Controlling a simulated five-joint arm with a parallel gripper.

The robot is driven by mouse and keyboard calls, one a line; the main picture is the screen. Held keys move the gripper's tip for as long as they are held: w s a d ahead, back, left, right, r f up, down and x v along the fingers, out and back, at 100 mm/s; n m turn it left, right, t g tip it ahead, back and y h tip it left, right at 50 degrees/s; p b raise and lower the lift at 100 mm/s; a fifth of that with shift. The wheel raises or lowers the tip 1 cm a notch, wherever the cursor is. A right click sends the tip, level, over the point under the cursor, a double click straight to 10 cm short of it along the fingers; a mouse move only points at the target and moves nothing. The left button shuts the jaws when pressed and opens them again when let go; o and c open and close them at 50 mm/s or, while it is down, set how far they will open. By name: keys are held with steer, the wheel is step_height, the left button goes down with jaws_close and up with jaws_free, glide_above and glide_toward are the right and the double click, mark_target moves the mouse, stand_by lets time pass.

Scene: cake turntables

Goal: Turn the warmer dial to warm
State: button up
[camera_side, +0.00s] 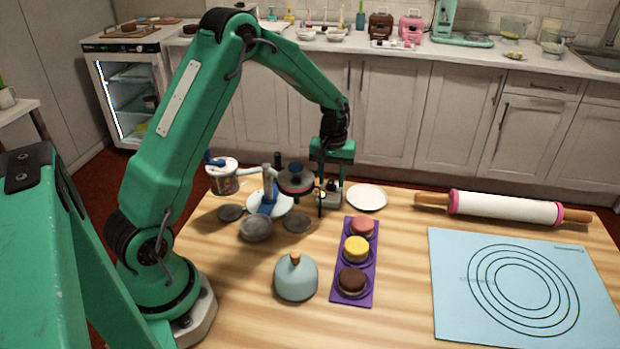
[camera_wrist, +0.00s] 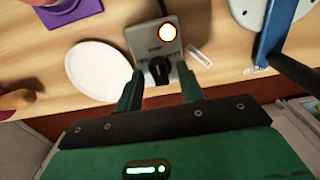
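The warmer (camera_wrist: 150,42) is a small grey box with a glowing round light on top, in the upper middle of the wrist view. Its black dial (camera_wrist: 160,71) is on the side facing my gripper. My gripper (camera_wrist: 158,76) is open, with one green finger on each side of the dial and a gap visible to both. Whether either finger touches the warmer's body I cannot tell. In the side view my gripper (camera_side: 326,178) is over the warmer (camera_side: 331,200) at the back of the table, and the dial is hidden. The dial's markings are too small to read.
A white plate (camera_side: 367,198) lies right of the warmer. A blue-and-white turntable stand (camera_side: 268,200) is to its left. A purple tray (camera_side: 338,245) with cakes and a blue-grey domed object (camera_side: 296,277) are in front. A rolling pin (camera_side: 505,207) and blue mat (camera_side: 450,290) are farther right.

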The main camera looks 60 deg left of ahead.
mark_target(331, 181)
steer(key=shift+r, duration=3.9)
steer(key=s+d+r+m+t, duration=0.35)
steer(key=s+d+r, duration=0.45)
steer(key=s+r, duration=0.35)
steer(key=s+d+r+m+t, duration=0.1)
steer(key=s+d+m, duration=0.1)
steer(key=s, duration=0.4)
steer(key=s+d+r+m+t, duration=0.1)
steer(key=s+d+m, duration=0.2)
steer(key=s, duration=0.4)
steer(key=shift+s, duration=0.2)
